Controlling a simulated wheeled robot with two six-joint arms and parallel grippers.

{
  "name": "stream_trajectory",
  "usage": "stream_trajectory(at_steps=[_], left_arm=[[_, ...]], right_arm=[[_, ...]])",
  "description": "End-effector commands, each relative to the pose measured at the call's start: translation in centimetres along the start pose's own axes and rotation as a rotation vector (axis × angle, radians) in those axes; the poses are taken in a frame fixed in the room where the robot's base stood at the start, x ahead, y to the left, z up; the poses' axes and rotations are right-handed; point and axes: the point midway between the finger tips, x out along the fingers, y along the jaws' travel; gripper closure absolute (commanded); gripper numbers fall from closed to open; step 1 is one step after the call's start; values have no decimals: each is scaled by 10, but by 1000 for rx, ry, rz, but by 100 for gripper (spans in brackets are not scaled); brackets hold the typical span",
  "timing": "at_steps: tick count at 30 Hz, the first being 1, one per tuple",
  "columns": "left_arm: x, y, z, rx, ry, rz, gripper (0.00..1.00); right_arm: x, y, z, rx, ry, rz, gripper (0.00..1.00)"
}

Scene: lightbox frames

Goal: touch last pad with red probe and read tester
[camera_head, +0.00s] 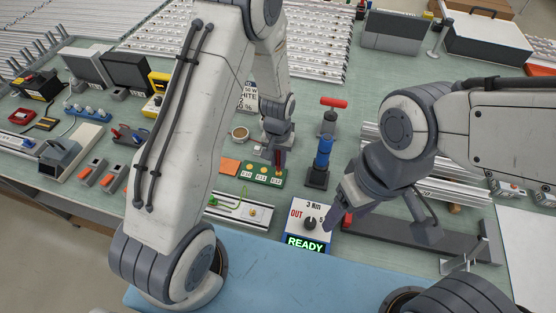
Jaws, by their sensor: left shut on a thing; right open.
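The tester (306,218) stands at the front middle, with a dark knob, a red "OUT" mark and a lit green display (305,243) reading READY. A green board (247,177) with a row of round pads and white labels lies behind it. My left gripper (277,150) is shut on the red probe (280,158), held pointing down over the right end of the board, at the last pad. I cannot tell whether the tip touches the pad. My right gripper (340,213) is open and empty, close beside the tester's right side; its fingertips are partly hard to see.
An orange block (230,166) lies left of the board. A blue and black clamp stand with a red handle (333,102) rises to the right. A white terminal strip (241,210) with green wire lies in front. Metal rails (455,190) and a dark bar lie at right.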

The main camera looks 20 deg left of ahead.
Motion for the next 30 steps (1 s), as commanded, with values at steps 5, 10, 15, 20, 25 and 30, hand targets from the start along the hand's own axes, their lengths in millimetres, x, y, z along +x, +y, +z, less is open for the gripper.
stream_trajectory(at_steps=[5, 10, 15, 20, 25, 30], left_arm=[[1, 0, 0, 0, 0, 0, 100], [4, 0, 0, 0, 0, 0, 100], [6, 0, 0, 0, 0, 0, 100], [8, 0, 0, 0, 0, 0, 100], [10, 0, 0, 0, 0, 0, 100], [12, 0, 0, 0, 0, 0, 100]], right_arm=[[1, 0, 0, 0, 0, 0, 31], [3, 0, 0, 0, 0, 0, 31], [4, 0, 0, 0, 0, 0, 31], [6, 0, 0, 0, 0, 0, 31], [7, 0, 0, 0, 0, 0, 31], [9, 1, 0, 0, 0, 0, 31]])
